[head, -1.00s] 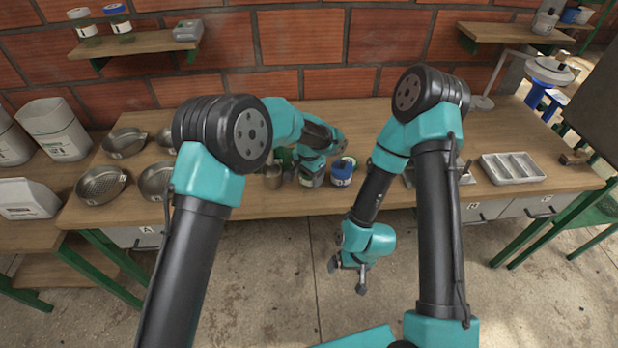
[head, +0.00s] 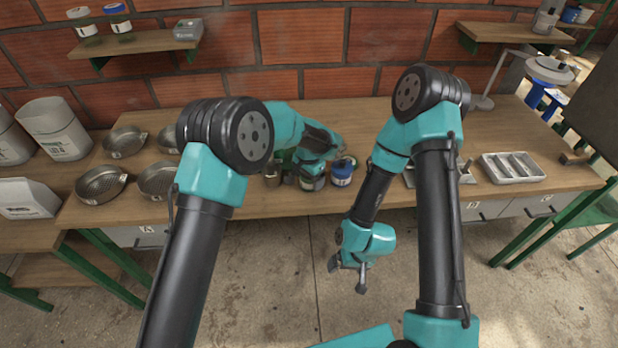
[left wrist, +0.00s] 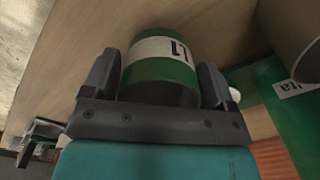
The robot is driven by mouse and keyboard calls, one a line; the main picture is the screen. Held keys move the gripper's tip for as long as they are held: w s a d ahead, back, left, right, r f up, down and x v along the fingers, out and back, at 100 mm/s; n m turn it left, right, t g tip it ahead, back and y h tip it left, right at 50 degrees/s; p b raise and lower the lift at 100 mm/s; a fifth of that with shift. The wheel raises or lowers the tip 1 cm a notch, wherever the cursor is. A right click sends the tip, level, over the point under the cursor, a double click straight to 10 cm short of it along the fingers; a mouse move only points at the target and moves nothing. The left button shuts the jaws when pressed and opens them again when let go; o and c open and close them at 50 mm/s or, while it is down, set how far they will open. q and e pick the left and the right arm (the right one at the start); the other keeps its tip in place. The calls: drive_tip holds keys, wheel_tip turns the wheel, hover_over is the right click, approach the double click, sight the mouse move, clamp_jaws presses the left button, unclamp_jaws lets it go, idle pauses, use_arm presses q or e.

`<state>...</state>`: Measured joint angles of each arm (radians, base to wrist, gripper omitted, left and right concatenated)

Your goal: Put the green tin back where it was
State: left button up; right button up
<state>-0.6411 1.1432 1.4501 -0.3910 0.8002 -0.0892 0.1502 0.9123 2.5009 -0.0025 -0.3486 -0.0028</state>
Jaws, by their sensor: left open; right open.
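The green tin (left wrist: 160,72) with a white label marked L1 lies between the two jaws of my left gripper (left wrist: 158,80) in the left wrist view. The jaws are open, one on each side of it. In the head view the green tin (head: 313,184) is at the front of the workbench, partly hidden under my left gripper (head: 311,172). Whether a jaw touches it I cannot tell. My right gripper (head: 348,276) is open and empty, low in front of the bench over the floor.
A blue-lidded jar (head: 342,174) stands just right of the tin. A metal cup (head: 272,177) is to its left. Metal bowls (head: 101,184) sit at the bench's left, a divided tray (head: 513,168) at its right. A wall shelf (head: 140,44) holds two jars.

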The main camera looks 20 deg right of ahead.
use_arm(q)
wheel_tip(320, 180, up, 12)
idle(0.5)
drive_tip(key=shift+a, duration=0.1)
idle(0.5)
